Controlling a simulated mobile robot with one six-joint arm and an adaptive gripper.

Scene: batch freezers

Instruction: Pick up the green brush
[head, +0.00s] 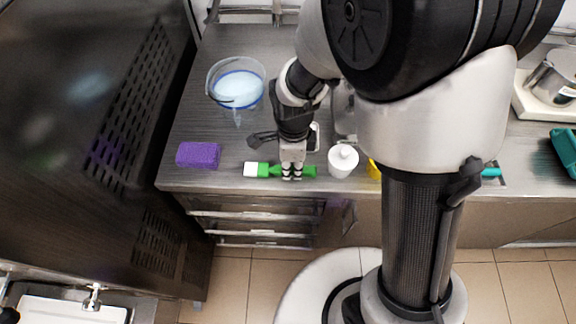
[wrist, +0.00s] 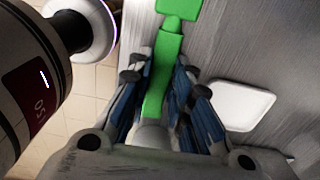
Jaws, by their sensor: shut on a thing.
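The green brush (head: 270,170) lies along the front part of the metal counter in the head view, with its white bristle end to the left and its green handle to the right. My gripper (head: 291,176) is over the handle and shut on it. In the wrist view the green brush (wrist: 163,70) runs up between the two fingers of my gripper (wrist: 160,85). Its broader head is at the top edge of that view. I cannot tell whether the brush is clear of the counter. The fingers hide part of the handle.
A purple sponge (head: 198,155) lies to the left on the counter (head: 225,175). A clear jug with bluish liquid (head: 237,88) stands behind it. A white container (head: 342,161) stands close to the right of the brush, with a yellow item (head: 373,169) beyond it. The counter's front edge is near.

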